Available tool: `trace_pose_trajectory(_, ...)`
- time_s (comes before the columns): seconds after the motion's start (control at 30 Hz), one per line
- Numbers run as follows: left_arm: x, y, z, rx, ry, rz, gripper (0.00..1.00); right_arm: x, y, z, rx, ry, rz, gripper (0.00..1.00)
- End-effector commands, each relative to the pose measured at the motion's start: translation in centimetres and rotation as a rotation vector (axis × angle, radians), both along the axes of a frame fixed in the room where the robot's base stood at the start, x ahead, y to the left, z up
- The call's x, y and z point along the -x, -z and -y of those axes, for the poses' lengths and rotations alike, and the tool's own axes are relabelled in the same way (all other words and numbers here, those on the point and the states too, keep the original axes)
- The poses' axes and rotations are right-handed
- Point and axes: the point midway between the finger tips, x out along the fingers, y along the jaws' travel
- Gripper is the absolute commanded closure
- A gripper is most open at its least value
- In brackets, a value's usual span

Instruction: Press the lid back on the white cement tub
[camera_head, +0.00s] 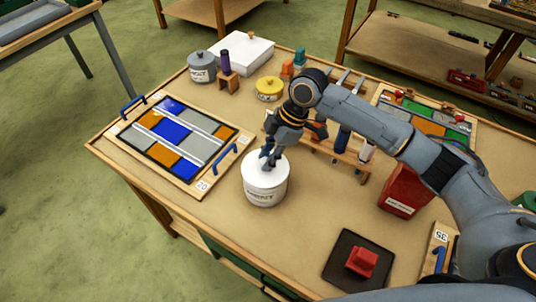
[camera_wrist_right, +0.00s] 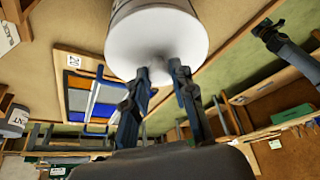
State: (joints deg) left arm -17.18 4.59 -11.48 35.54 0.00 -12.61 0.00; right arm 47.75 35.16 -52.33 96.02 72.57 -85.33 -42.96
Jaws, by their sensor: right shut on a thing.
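The white cement tub (camera_head: 265,194) stands upright near the front edge of the workbench, with a dark printed label on its side. Its white lid (camera_head: 252,168) lies on top, and I see no clear gap at its rim. My right gripper (camera_head: 269,160) points down at the lid's middle and is shut on the lid's knob, which the fingers mostly hide. In the right wrist view the lid (camera_wrist_right: 150,38) fills the top, with the right gripper's fingertips (camera_wrist_right: 160,72) at its centre. My left gripper is not in view.
A leaded panel (camera_head: 180,138) in a wooden frame lies left of the tub. A tool rack (camera_head: 340,155) and a red box (camera_head: 404,190) stand to the right. A red block on a dark plate (camera_head: 345,270) is at the front. Bare bench surrounds the tub.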

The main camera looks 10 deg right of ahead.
Motion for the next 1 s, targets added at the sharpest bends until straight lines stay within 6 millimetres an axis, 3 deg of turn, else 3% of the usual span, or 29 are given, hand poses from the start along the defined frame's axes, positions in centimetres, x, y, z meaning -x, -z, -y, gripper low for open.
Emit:
trace_pose_trajectory(0.17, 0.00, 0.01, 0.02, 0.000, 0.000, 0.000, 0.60, 0.00, -0.02, -0.01, 0.000, 0.000, 0.000, 1.00)
trace_pose_trajectory(0.2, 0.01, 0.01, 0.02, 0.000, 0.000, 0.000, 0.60, 0.00, -0.02, -0.02, -0.001, 0.000, 0.000, 0.67)
trace_pose_trajectory(0.3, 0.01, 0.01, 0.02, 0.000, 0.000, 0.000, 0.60, -0.01, -0.03, -0.02, -0.001, 0.000, 0.000, 0.48)
trace_pose_trajectory(1.0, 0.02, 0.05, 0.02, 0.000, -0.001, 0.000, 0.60, 0.00, 0.14, 0.00, 0.000, 0.000, 0.000, 0.48)
